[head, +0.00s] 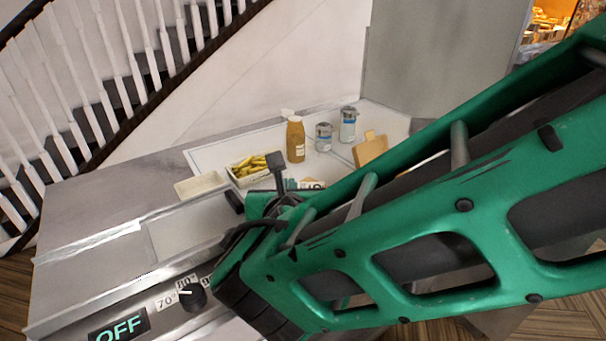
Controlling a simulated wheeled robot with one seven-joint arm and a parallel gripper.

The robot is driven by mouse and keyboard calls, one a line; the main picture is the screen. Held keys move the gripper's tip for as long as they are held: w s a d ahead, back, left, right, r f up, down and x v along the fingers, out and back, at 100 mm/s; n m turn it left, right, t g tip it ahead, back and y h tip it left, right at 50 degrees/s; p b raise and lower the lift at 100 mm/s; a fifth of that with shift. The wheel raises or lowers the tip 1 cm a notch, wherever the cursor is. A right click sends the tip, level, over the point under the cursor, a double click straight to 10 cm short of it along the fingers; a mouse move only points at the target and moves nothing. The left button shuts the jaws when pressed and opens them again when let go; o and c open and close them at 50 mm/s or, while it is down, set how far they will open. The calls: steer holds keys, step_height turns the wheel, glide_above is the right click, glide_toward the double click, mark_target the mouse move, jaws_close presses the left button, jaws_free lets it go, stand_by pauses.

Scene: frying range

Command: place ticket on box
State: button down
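A light open box (252,179) filled with yellow fries stands on the pale worktop. My gripper (256,187) is at the end of my green arm, in front of the filled box in the picture. Dark finger-like parts show there, but their opening and any held thing are unclear. A small whitish piece with teal and dark marks (306,184) shows just right of my gripper, partly behind my arm. I cannot tell whether it is the ticket.
A brown bottle (296,141), two grey-and-blue cans (324,137) (348,125) and a wooden board (370,149) stand behind and right. The left counter is clear.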

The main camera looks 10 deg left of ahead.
steer(key=c, duration=2)
jaws_free()
steer(key=v, duration=1.2)
